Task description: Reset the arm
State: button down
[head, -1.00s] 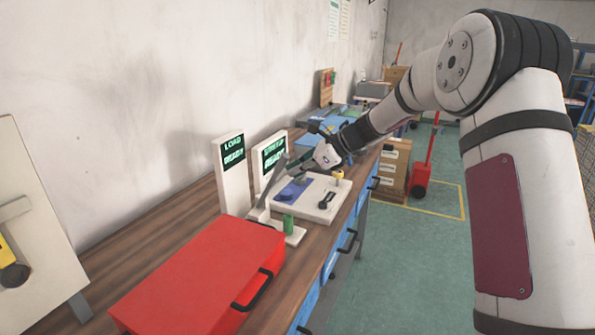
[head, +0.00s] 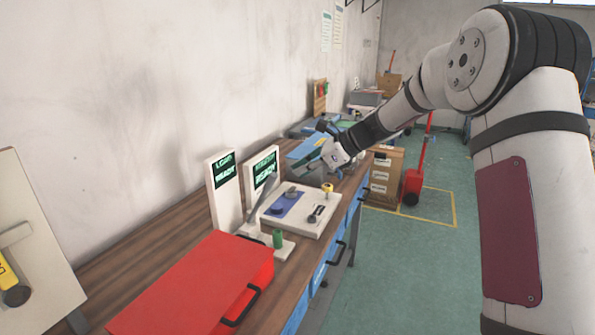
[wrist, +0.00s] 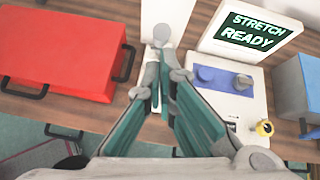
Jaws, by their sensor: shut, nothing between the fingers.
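My gripper (head: 300,169) is at the end of my outstretched arm, above the workbench and the white board, apart from the board's top. In the wrist view its two teal-faced fingers (wrist: 166,73) come together at the tips with nothing visible held. Behind the tips in that view are a grey lever and a white upright panel. The white board (head: 312,229) carries a blue pad (head: 285,204) with a grey knob, a yellow knob (head: 327,187) and a dark handle. The "STRETCH READY" screen (wrist: 248,30) stands behind it.
A red box (head: 180,280) with black handles sits on the wooden bench at near left. A "LOAD READY" panel (head: 224,172) and a green cylinder (head: 278,238) stand between it and the board. Blue drawers line the bench front. Green floor is open to the right.

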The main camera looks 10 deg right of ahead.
jog(key=shift+s+d+r, duration=0.2)
jog(key=shift+d+r, duration=0.15)
jog(key=shift+d, duration=0.2)
jog(key=s+a+r+n+g+h, duration=0.15)
jog(key=s+r+n, duration=0.35)
jog(key=s, duration=0.6)
jog(key=s+a+r+n+h, duration=0.1)
jog(key=s+r+n+h, duration=0.25)
jog(key=s+n, duration=0.6)
jog(key=s+d+f+n+h, duration=0.1)
jog(key=s+d+n+h, duration=0.1)
jog(key=s, duration=0.9)
jog(key=s+d+f+n+t+h, duration=0.1)
jog(key=s+d+n, duration=0.3)
jog(key=s, duration=0.7)
jog(key=shift+s+n+h, duration=0.2)
jog(key=shift+n+h, duration=0.3)
jog(key=shift+n, duration=0.55)
jog(key=shift+t, duration=0.25)
